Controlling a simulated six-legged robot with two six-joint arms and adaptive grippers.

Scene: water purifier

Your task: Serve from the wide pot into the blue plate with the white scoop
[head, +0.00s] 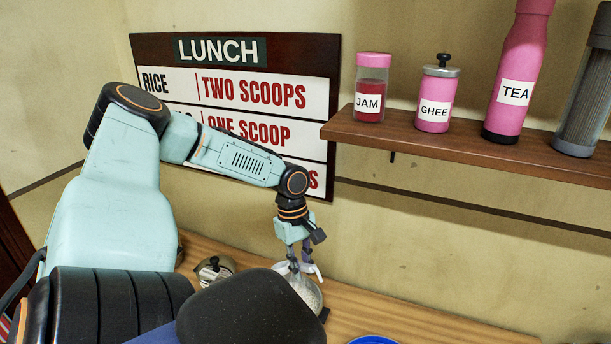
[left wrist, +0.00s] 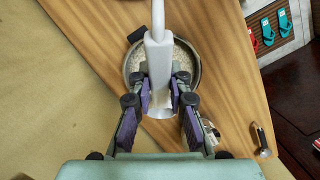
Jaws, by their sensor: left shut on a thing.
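My left gripper (head: 293,266) reaches down over the wide pot (head: 315,296). In the left wrist view the gripper (left wrist: 164,92) is shut on the white scoop (left wrist: 158,60), with a purple-padded finger on each side of its handle. The pot also shows there (left wrist: 197,62), round and metal, with pale rice-like grains inside. The scoop's lower end is hidden or hard to make out, so I cannot tell whether it touches the grains. Only the rim of the blue plate (head: 373,340) shows at the bottom edge of the head view. My right gripper is not in view.
A small steel pot (head: 214,270) stands left of the wide pot on the wooden counter (head: 430,325). A shelf (head: 450,147) with a jam jar (head: 371,88), a ghee jar (head: 437,97) and a tea bottle (head: 518,75) juts out at right. A lunch board (head: 250,92) hangs behind.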

